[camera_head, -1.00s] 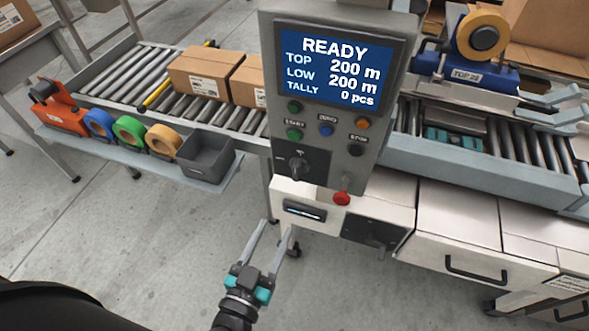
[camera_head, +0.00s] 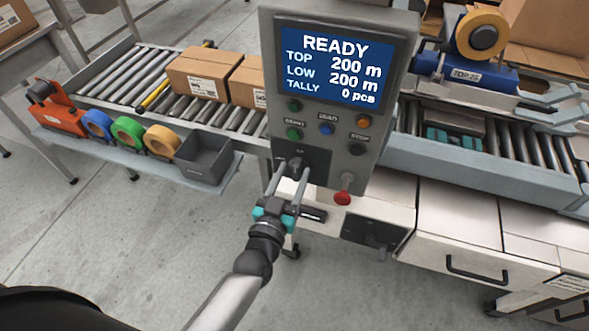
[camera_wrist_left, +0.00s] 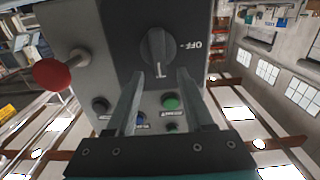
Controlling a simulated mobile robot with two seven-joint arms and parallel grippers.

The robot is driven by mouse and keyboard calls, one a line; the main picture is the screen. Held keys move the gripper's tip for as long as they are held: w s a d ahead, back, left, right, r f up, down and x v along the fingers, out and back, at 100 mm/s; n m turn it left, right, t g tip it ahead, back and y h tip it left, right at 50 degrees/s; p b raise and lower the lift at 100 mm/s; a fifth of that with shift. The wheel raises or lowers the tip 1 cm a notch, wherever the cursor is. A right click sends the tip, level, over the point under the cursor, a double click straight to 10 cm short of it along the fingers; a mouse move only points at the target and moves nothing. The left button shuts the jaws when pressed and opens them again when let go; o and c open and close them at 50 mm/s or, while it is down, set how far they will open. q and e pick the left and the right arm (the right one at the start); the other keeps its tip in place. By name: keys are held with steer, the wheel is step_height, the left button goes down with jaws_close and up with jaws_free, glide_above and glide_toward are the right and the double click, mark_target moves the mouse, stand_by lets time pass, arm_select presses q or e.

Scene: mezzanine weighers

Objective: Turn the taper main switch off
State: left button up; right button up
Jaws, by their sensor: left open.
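The taper main switch is a dark rotary knob (camera_head: 294,163) on a black plate low on the grey control panel (camera_head: 398,75). In the left wrist view the knob (camera_wrist_left: 157,48) has a white mark at its end toward the push buttons, and the "OFF" label (camera_wrist_left: 203,44) is to the side, away from that mark. My left gripper (camera_head: 288,172) is open in front of the switch. In the left wrist view its two fingertips (camera_wrist_left: 160,74) are apart, one to each side of the knob's lower end; contact cannot be told. My right gripper is not in view.
The screen (camera_head: 335,65) reads READY. A red mushroom button (camera_head: 342,198) sticks out below the panel's right side. Green, blue, orange and black push buttons (camera_head: 326,129) sit above the switch. A grey bin (camera_head: 205,158) and tape rolls stand on a shelf at left.

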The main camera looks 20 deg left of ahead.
arm_select(q)
steer(key=shift+w, duration=0.9)
jaws_close()
